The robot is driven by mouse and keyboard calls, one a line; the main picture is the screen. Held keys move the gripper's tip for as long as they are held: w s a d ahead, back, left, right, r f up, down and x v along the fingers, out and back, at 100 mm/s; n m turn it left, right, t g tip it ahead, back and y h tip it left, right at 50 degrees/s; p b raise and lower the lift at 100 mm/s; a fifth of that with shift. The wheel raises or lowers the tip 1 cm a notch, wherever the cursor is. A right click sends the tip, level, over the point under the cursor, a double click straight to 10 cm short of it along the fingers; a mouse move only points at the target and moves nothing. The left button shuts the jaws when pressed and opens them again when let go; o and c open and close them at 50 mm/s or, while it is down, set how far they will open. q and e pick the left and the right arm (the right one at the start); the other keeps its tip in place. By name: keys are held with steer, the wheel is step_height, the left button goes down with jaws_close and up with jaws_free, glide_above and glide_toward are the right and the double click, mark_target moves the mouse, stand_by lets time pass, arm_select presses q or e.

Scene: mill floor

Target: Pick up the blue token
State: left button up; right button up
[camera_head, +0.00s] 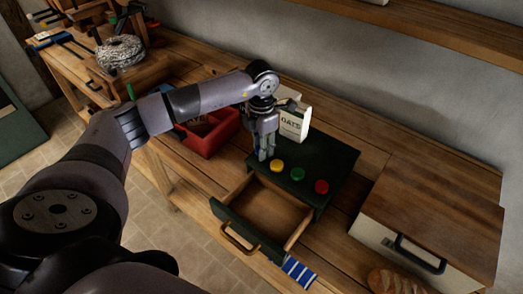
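My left gripper (264,155) points straight down at the left part of the dark green cabinet top (335,160). Its fingertips are at or just above that top, left of the yellow token. I cannot tell how far apart the fingers are. The blue token does not show clearly; the fingers cover the spot at the left end of the token row. A yellow token (277,166), a green token (297,174) and a red token (321,187) lie in a row on the cabinet top. My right gripper is not in view.
The cabinet's drawer (250,232) is pulled open towards the front. An oats carton (294,124) stands behind the gripper, and a red crate (208,142) is to the left. A wooden-lidded box (435,195), a loaf (393,281) and a striped cloth (300,272) are to the right and front.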

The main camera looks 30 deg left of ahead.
arm_select(q)
steer(key=shift+c, duration=1.3)
